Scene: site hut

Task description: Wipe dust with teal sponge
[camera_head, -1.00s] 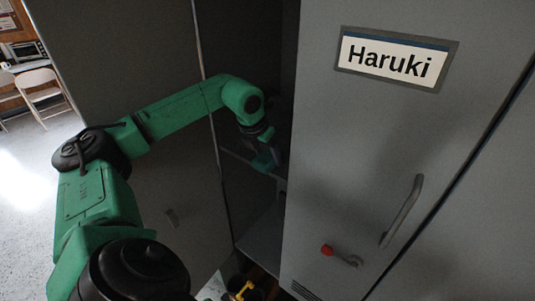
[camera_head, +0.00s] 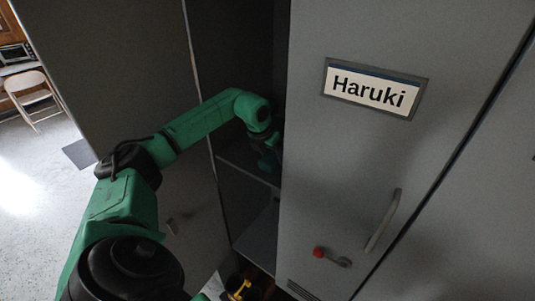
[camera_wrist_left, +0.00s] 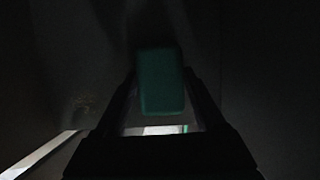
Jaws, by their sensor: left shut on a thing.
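My left gripper (camera_head: 268,160) reaches into the dark open locker and is small and dim in the head view. In the left wrist view it is shut on the teal sponge (camera_wrist_left: 161,84), a rounded block held between the two dark fingers. The sponge is hard to tell from the green gripper in the head view. A faint paler smudge (camera_wrist_left: 82,103), possibly dust, shows on the dark surface left of the sponge in the wrist view. Whether the sponge touches a surface cannot be told. My right gripper is out of view.
A grey locker door (camera_head: 335,160) labelled Haruki, with a handle (camera_head: 383,220) and red-knobbed latch (camera_head: 320,253), stands right of the opening. A shelf (camera_head: 250,170) crosses inside. Yellow and dark items (camera_head: 240,289) lie low at the opening. A folding chair (camera_head: 35,98) is far left.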

